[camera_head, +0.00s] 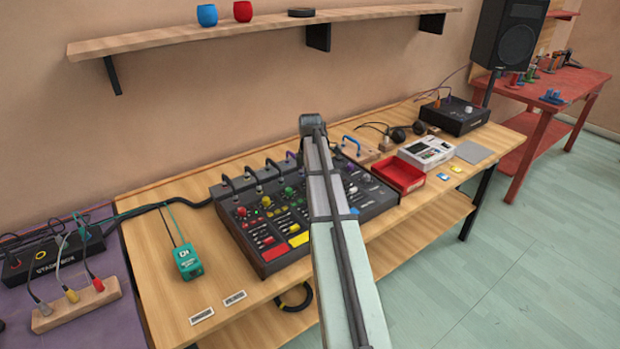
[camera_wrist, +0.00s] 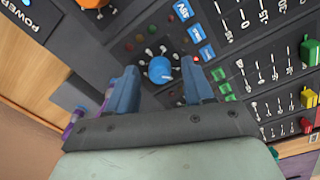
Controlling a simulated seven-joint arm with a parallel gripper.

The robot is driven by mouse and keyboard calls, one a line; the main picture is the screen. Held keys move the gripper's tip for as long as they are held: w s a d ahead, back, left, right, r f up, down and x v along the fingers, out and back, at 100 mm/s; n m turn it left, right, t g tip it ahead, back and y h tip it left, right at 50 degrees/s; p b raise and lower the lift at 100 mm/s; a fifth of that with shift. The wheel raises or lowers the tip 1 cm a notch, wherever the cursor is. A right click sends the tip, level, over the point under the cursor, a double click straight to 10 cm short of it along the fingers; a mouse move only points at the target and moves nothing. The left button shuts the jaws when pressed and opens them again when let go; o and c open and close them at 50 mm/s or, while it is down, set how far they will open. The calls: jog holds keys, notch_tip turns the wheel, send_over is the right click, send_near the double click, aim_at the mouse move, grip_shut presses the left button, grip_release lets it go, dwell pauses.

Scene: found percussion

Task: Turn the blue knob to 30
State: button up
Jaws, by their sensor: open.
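The blue knob (camera_wrist: 160,69) is on the dark mixer panel, in the wrist view. It is round, with small marks on the panel around it. My gripper (camera_wrist: 158,82) is open, with one finger to the left of the knob and one to the right. Both fingers appear apart from the knob. I cannot read the knob's setting. In the head view the mixer (camera_head: 262,222) stands on the wooden table, and my arm crosses in front of part of it. The blue knob and my fingertips cannot be made out there.
An orange knob (camera_wrist: 93,3), blue buttons (camera_wrist: 195,33) and several sliders (camera_wrist: 262,70) lie around the blue knob. A red tray (camera_head: 398,175) stands right of the mixer, and a teal box (camera_head: 188,262) on its left. Cables rise along the mixer's back edge.

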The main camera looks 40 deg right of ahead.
grip_shut()
dwell(0.4)
